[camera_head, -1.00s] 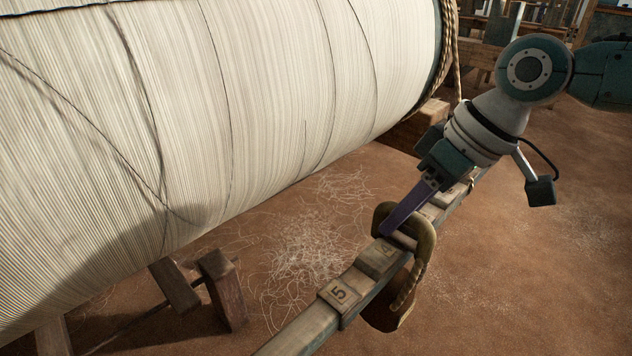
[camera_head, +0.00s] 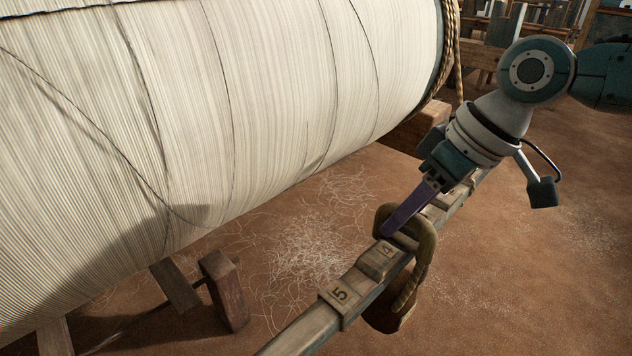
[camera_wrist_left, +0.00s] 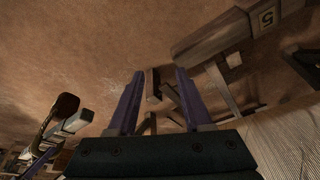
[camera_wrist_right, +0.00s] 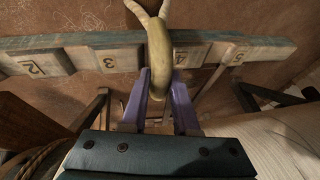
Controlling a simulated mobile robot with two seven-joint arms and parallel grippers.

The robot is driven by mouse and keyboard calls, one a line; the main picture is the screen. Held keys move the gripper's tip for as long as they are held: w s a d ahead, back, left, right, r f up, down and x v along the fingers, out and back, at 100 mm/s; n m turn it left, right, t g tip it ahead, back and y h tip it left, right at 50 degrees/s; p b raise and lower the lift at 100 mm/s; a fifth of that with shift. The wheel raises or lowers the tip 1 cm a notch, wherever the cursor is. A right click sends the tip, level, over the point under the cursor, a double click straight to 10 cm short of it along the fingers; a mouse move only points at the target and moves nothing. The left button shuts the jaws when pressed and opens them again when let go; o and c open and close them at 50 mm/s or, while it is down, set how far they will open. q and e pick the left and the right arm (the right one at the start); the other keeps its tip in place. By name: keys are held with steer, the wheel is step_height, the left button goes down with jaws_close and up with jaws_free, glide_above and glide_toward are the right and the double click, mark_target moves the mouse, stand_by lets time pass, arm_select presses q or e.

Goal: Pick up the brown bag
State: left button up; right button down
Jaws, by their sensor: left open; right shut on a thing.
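The brown bag (camera_head: 388,318) hangs by its thick olive-brown handle (camera_head: 428,245) over a wooden rail with numbered plates. The handle loops over the rail beside the plate marked 4; the bag's body hangs below and is partly hidden by the rail. My right gripper (camera_head: 388,232) reaches down to the top of the loop and is shut on the handle. In the right wrist view the handle (camera_wrist_right: 158,55) sits between the fingertips, between plates 3 and 4. My left gripper (camera_wrist_left: 157,75) is open and empty, seen only in its own wrist view.
The numbered rail (camera_head: 302,328) runs diagonally under my right gripper. A large roller wound with pale threads (camera_head: 220,100) fills the upper left, close to the rail. A wooden post (camera_head: 222,290) stands below it. Loose threads (camera_head: 310,245) litter the brown floor, which is open at right.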

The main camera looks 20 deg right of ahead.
steer(key=shift+r, duration=0.1)
stand_by(0.3)
steer(key=shift+r+p, duration=0.95)
steer(key=shift+r, duration=0.7)
steer(key=shift+s+d+r, duration=0.1)
steer(key=s+d+p, duration=0.3)
steer(key=s+d, duration=0.9)
steer(key=d, duration=0.1)
